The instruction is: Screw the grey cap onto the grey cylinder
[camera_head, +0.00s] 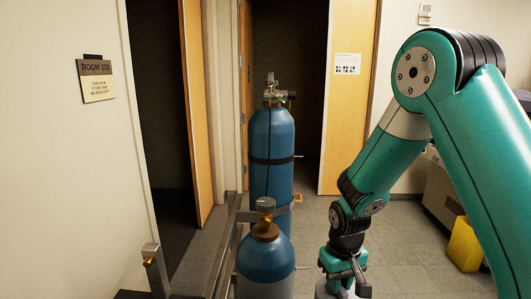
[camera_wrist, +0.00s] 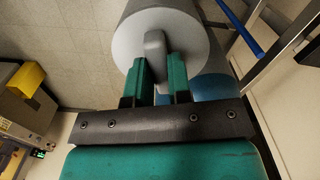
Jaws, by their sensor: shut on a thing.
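My gripper (camera_wrist: 157,78) has its green fingers on both sides of a raised grey grip bar (camera_wrist: 154,45) and is shut on it. The bar stands on a round, light grey face, which looks like the top of the grey cap (camera_wrist: 188,42). A grey round body runs back behind this face to the top edge of the wrist view, apparently the grey cylinder. I cannot make out a seam or gap between cap and cylinder. In the head view my gripper (camera_head: 345,272) points down at the bottom edge, over a pale grey rounded thing (camera_head: 321,291), mostly cut off.
Two blue gas cylinders stand left of my arm, a tall one (camera_head: 272,150) and a nearer one (camera_head: 265,262), beside a metal rail (camera_head: 218,255). A yellow bin (camera_head: 464,245) stands at the right. Floor (camera_head: 420,250) between is clear.

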